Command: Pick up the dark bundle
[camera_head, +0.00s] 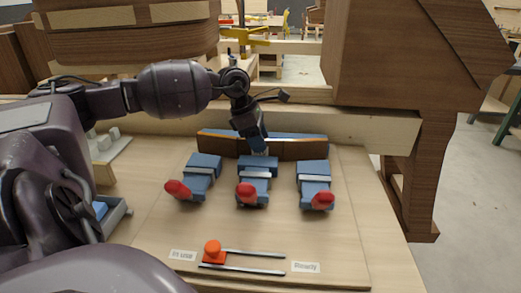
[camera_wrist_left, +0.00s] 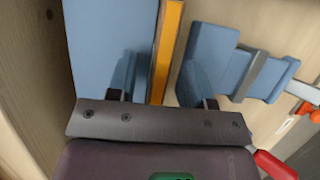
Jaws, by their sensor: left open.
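The dark bundle appears to be the long brown strip (camera_head: 298,148) lying across the back of the board, with a blue piece along its far side. My left gripper (camera_head: 259,150) reaches down over its middle from behind. In the left wrist view, the open left gripper (camera_wrist_left: 158,75) has one blue finger on each side of an orange-brown edge (camera_wrist_left: 167,45), apparently the strip's. A gap shows beside the finger on the right; contact at the other finger is unclear. The lower fingertips are hard to make out. My right gripper is not in view.
Three blue clamps with red ends, left (camera_head: 203,168), middle (camera_head: 254,180) and right (camera_head: 313,176), stand in front of the strip. An orange knob (camera_head: 212,250) sits by two dark rails nearer me. A brown wooden form (camera_head: 395,60) rises at the right.

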